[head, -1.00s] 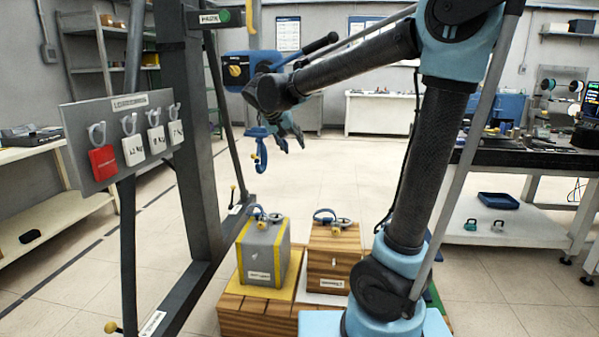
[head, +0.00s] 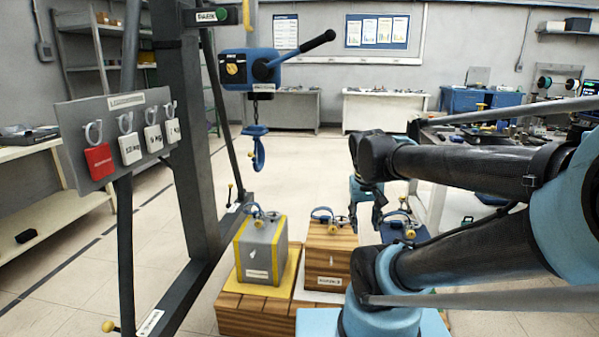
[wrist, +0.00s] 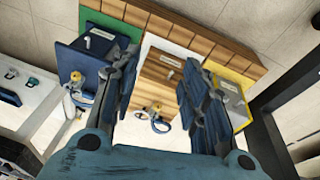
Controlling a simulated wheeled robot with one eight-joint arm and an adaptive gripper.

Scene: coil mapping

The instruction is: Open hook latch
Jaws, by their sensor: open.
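A blue hook (head: 259,152) hangs on a short chain below the blue lever hoist (head: 262,69). It hangs in free air above and behind the grey box. The state of its latch is too small to tell. My gripper (head: 369,208) is to the right of the hook and lower, well apart from it, pointing down near the wooden box and the blue box. In the wrist view my gripper (wrist: 158,72) shows its two fingers spread with nothing between them. The hook is not visible in the wrist view.
A grey box (head: 264,250), a wooden box (head: 330,252) and a blue box (head: 400,226) with shackles on top stand in a row. A dark frame post (head: 185,150) and a tag board (head: 120,135) are left. Floor behind the hook is clear.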

